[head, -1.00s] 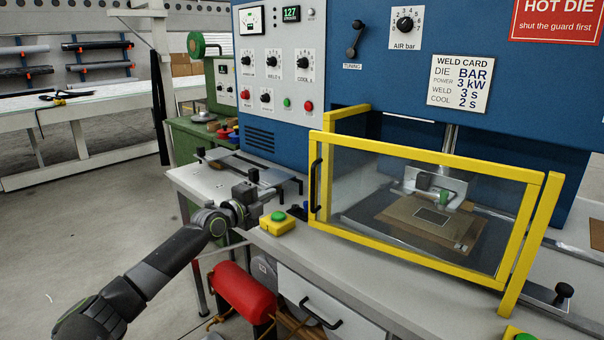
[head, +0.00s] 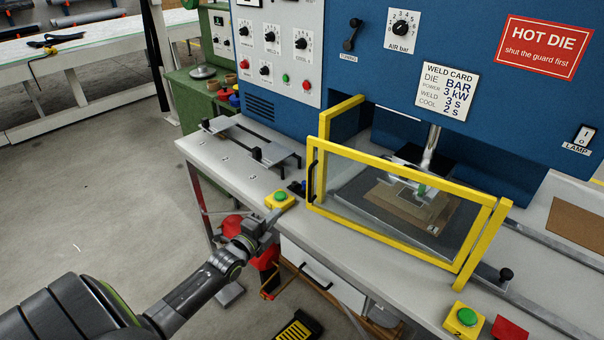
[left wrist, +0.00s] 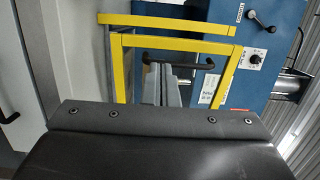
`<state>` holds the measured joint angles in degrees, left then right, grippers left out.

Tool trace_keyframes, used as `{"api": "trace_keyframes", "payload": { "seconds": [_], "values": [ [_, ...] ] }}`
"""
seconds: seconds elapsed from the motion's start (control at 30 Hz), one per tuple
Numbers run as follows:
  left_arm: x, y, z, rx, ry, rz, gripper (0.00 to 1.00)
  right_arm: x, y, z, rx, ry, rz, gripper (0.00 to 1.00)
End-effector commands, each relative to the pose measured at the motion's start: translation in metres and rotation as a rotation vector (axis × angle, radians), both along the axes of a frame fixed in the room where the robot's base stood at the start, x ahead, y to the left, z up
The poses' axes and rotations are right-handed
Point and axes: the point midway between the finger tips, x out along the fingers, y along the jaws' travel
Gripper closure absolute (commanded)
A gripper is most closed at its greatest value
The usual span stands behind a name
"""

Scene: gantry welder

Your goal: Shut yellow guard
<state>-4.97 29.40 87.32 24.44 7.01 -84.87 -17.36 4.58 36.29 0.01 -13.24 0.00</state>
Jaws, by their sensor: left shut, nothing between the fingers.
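The yellow guard (head: 400,165) is a clear panel in a yellow frame in front of the press. A black handle (head: 313,181) stands upright on its left side. In the head view the panel looks slightly ajar, apart from the fixed yellow frame (head: 340,108) behind it. My left gripper (head: 271,222) is shut and empty, left of and below the handle, by the bench's front edge. In the left wrist view its fingers (left wrist: 166,84) point toward the guard (left wrist: 118,70), and the handle (left wrist: 207,65) shows behind them. No contact is visible. My right gripper is out of view.
A yellow button box (head: 280,199) with a green button stands on the bench beside my left gripper. Another button box (head: 463,320) is at the front right. A sliding rail fixture (head: 250,140) lies at the bench's left. A red cylinder (head: 232,226) is below the bench.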

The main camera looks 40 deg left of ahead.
Motion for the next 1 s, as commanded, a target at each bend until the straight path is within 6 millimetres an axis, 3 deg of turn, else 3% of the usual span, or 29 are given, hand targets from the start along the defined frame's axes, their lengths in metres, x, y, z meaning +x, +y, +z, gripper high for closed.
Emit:
{"api": "trace_keyframes", "payload": {
  "seconds": [0.07,0.27,0.53,1.0],
  "values": [
    [-0.006,-0.005,0.006,-0.001,-0.001,-0.001,1.0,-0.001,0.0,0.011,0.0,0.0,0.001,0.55],
    [-0.002,-0.008,0.003,0.001,-0.005,-0.002,1.0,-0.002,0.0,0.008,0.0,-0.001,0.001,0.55],
    [0.044,-0.006,-0.001,0.001,-0.008,-0.002,1.0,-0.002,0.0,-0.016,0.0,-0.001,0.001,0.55],
    [0.102,-0.004,0.0,-0.001,-0.006,-0.001,1.0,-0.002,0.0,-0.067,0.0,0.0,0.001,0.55]
  ]
}}
